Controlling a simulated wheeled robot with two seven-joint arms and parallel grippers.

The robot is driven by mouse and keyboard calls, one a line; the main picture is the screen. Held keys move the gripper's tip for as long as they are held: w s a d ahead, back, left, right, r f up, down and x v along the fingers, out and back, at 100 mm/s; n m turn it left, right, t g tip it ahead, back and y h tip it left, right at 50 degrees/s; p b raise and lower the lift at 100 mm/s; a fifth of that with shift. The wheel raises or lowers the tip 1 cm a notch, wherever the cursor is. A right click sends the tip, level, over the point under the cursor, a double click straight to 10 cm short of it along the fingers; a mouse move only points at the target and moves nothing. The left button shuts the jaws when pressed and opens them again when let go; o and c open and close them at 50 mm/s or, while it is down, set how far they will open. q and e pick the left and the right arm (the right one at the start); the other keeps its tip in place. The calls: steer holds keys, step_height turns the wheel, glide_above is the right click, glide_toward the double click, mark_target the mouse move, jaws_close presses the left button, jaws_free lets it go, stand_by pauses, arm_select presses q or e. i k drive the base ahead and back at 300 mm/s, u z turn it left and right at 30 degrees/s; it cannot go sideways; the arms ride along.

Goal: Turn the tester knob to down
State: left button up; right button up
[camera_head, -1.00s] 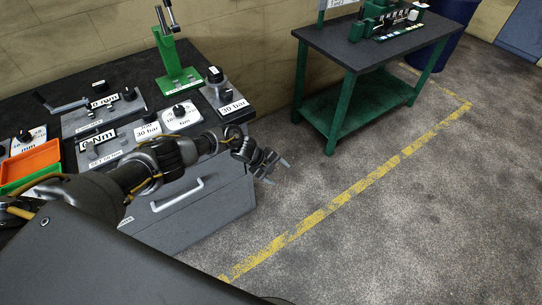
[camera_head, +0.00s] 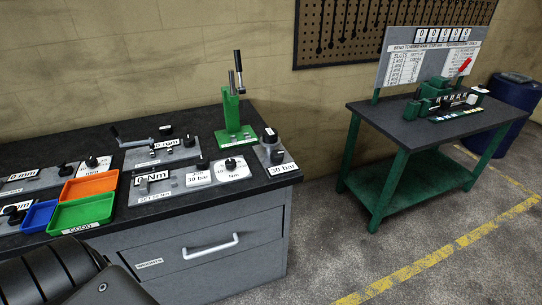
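Several devices with black knobs stand on the dark bench at left, and I cannot tell which one is the tester. A grey plate (camera_head: 160,200) carries a "0 Nm" display (camera_head: 152,178), a "30 bar" label (camera_head: 198,179) and a white dial with a black knob (camera_head: 231,163). To its right, a grey block with a dark cylinder (camera_head: 270,137) bears another "30 bar" label (camera_head: 283,169). Behind, a crank device (camera_head: 160,153) has a black knob (camera_head: 189,140). The knobs' settings are too small to read. Neither gripper is in view.
Orange (camera_head: 90,187), green (camera_head: 82,212) and blue (camera_head: 39,215) trays sit at the bench's front left. A green lever press (camera_head: 233,120) stands behind. A green table (camera_head: 420,130) with a bending device stands at right. The floor between has free room.

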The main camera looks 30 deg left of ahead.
mark_target(277, 155)
steer(key=k, duration=0.45)
steer(key=u, duration=1.9)
steer(key=i, duration=0.9)
steer(key=z, duration=0.95)
